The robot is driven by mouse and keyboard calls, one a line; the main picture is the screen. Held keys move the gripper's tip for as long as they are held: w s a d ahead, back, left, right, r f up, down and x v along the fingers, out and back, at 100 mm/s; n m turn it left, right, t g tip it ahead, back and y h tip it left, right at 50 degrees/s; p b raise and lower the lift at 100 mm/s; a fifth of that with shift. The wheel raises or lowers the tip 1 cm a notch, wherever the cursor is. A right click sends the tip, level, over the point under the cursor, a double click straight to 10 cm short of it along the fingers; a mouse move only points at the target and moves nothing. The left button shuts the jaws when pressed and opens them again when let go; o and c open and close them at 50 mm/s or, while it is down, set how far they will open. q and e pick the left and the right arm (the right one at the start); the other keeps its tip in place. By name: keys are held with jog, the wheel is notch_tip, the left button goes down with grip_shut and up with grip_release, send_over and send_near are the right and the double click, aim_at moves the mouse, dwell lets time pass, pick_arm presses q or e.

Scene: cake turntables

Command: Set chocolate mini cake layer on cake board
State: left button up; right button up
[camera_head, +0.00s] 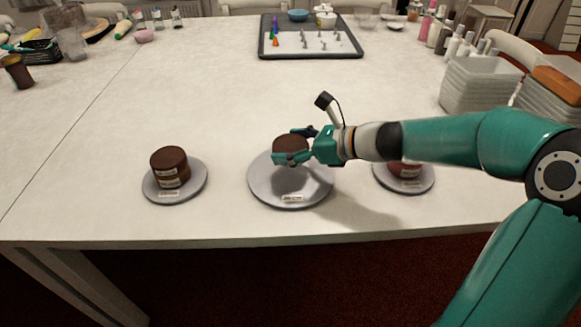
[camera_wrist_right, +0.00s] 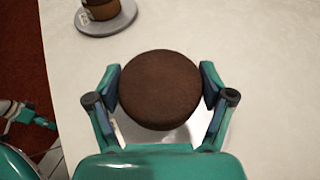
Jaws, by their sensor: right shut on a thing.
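A round dark brown chocolate cake layer (camera_head: 290,145) is held between the two fingers of my right gripper (camera_head: 291,146). The same layer (camera_wrist_right: 160,90) fills the middle of the right wrist view, with a finger of the right gripper (camera_wrist_right: 160,88) pressed on each side. The layer is over the middle grey round board (camera_head: 268,189); whether it touches the board is hard to tell. My left gripper does not show clearly in the head view.
A stack of brown cake layers (camera_head: 169,165) stands on the left grey board (camera_head: 151,192). Reddish-brown layers (camera_head: 404,170) on the right board (camera_head: 425,184) are partly hidden by my right arm. A dark tray (camera_head: 345,50) with small cones is at the back. Clear tubs (camera_head: 480,82) stand at right.

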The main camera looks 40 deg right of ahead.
aim_at(290, 173)
notch_tip(290, 173, down, 5)
jog(key=shift+f+b, duration=0.2)
jog(key=shift+b, duration=0.8)
jog(key=o, duration=1)
jog(key=shift+r, duration=0.1)
jog(key=p+v, duration=0.2)
jog(key=v, duration=1)
jog(key=shift+s, duration=0.1)
jog(key=shift+r+p, duration=0.1)
jog(key=shift+p, duration=0.2)
